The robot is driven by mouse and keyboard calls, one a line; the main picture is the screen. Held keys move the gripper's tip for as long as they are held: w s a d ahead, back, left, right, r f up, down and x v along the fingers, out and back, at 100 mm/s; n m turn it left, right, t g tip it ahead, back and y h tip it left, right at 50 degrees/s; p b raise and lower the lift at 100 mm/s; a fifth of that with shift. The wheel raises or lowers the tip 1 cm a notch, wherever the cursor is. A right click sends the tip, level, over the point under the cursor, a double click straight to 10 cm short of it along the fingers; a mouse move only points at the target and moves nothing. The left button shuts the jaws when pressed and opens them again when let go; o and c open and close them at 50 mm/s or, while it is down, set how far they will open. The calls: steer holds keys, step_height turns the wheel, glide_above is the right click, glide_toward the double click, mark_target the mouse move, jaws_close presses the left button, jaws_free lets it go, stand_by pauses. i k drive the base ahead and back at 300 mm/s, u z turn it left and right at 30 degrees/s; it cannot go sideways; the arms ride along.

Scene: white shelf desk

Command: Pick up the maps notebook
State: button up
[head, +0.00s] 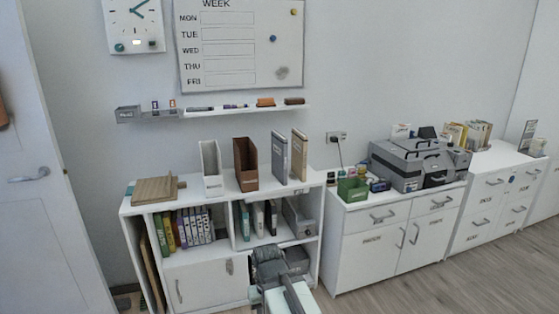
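I cannot tell which item is the maps notebook, as the spine labels are too small to read. A grey binder-like volume (280,158) and a tan-edged one (299,155) stand upright on top of the white shelf desk at its right. Several coloured books (190,228) stand in the left compartment below, and a few more volumes (257,218) stand in the middle compartment. My gripper (268,254) is at bottom centre, in front of the lower shelf and apart from the volumes on top. Its fingers are not clear, so its opening is hidden.
A white file holder (211,168), a brown file holder (245,164) and wooden boards (156,189) stand or lie on the desk top. A white cabinet (390,242) with a green bin (352,189) and grey printer-like machine (408,166) is at right. Open floor (400,294) lies in front.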

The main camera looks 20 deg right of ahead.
mark_target(278, 142)
steer(key=u, duration=0.6)
steer(key=i, duration=1.5)
steer(key=z, duration=0.15)
